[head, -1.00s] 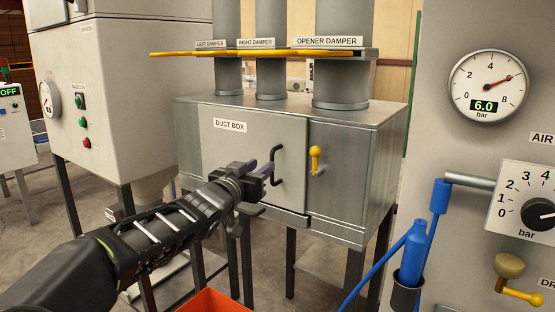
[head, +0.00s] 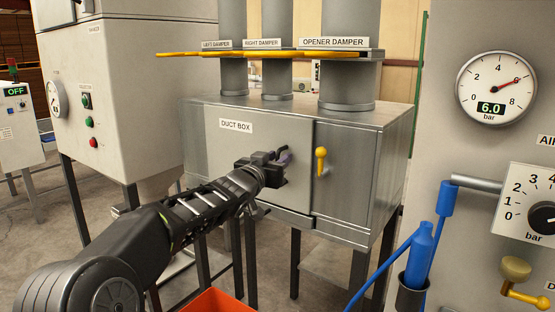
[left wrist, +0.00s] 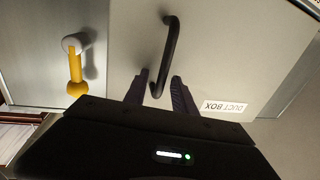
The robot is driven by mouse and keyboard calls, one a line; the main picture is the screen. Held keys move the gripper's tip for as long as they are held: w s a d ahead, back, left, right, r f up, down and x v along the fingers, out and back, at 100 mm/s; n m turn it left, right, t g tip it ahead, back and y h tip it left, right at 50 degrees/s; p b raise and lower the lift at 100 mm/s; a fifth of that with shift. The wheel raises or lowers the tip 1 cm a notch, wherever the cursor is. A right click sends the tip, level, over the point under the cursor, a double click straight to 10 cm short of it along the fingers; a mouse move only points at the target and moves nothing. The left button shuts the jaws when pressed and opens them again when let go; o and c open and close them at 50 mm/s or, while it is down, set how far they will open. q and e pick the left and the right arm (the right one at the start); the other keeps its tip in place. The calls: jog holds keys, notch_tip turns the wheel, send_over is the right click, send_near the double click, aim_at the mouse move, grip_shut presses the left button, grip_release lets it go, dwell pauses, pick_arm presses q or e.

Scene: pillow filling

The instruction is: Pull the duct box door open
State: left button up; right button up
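The grey duct box (head: 365,170) has a flat door (head: 215,130) on its front, which looks shut and flush. A black bar handle (left wrist: 170,52) stands on the door; in the head view my gripper mostly hides it. My left gripper (head: 284,158) is at the handle. In the left wrist view, its two dark fingers (left wrist: 159,86) are apart, with one end of the handle between them. I cannot tell if either finger touches it. A yellow latch (head: 321,161) hangs down beside the door's right edge. My right gripper is not in view.
A grey panel with a pressure gauge (head: 496,88) and blue hose fittings (head: 420,255) stands close at the right. A cream machine (head: 125,100) stands at the left. An orange bin (head: 215,302) is below. Floor shows under the duct box.

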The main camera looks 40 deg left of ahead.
pick_arm(q)
grip_shut()
dwell(1.4)
